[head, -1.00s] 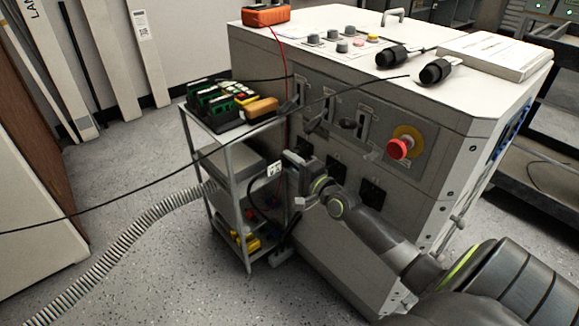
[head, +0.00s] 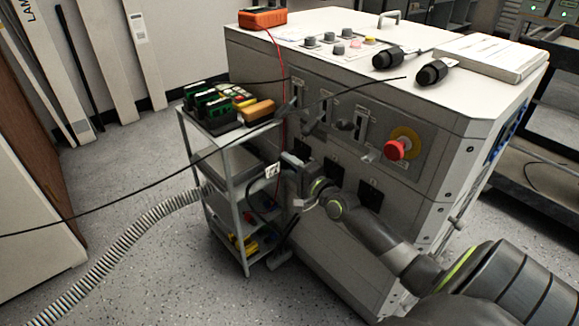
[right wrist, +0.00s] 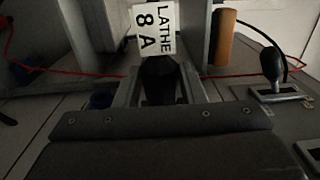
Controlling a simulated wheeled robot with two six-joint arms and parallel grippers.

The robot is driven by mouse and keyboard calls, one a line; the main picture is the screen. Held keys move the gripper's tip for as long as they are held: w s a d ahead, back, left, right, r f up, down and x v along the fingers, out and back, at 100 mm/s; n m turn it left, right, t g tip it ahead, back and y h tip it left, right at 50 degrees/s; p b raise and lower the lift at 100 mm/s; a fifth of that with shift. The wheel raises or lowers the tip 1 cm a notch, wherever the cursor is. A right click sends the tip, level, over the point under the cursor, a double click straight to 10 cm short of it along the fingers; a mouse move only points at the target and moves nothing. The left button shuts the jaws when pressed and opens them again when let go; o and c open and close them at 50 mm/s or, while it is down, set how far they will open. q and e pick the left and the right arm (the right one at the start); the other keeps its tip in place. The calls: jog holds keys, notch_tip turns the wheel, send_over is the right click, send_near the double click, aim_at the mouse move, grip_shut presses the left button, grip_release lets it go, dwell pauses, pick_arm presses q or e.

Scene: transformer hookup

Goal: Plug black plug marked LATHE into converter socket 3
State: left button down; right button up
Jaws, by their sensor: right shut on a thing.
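My right gripper (head: 300,187) is at the front face of the grey converter cabinet (head: 262,70), near its left edge. In the right wrist view its two fingers (right wrist: 160,88) are shut on the black plug (right wrist: 160,75). A white tag reading LATHE 8 A (right wrist: 155,30) is beside the plug; the tag also shows in the head view (head: 272,170). Dark square sockets sit on the cabinet front; two show clearly, one (head: 334,172) just right of the gripper and one (head: 370,194) further right. Their numbers are unreadable. Whether the plug touches a socket cannot be told. My left gripper is out of view.
A metal rack (head: 236,195) stands close left of the gripper. A thin black cable crosses in front of the cabinet. Levers (head: 361,122) and a red emergency knob (head: 397,149) project above the sockets. Two black plugs (head: 388,58) lie on top. A ribbed hose (head: 130,245) runs along the floor.

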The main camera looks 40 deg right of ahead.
jog(key=o, duration=1.1)
jog(key=shift+d, duration=0.1)
jog(key=shift+r, duration=0.1)
jog(key=c, duration=0.4)
jog(key=shift+a, duration=0.3)
jog(key=shift+p, duration=0.3)
jog(key=c, duration=0.7)
jog(key=shift+d, duration=0.2)
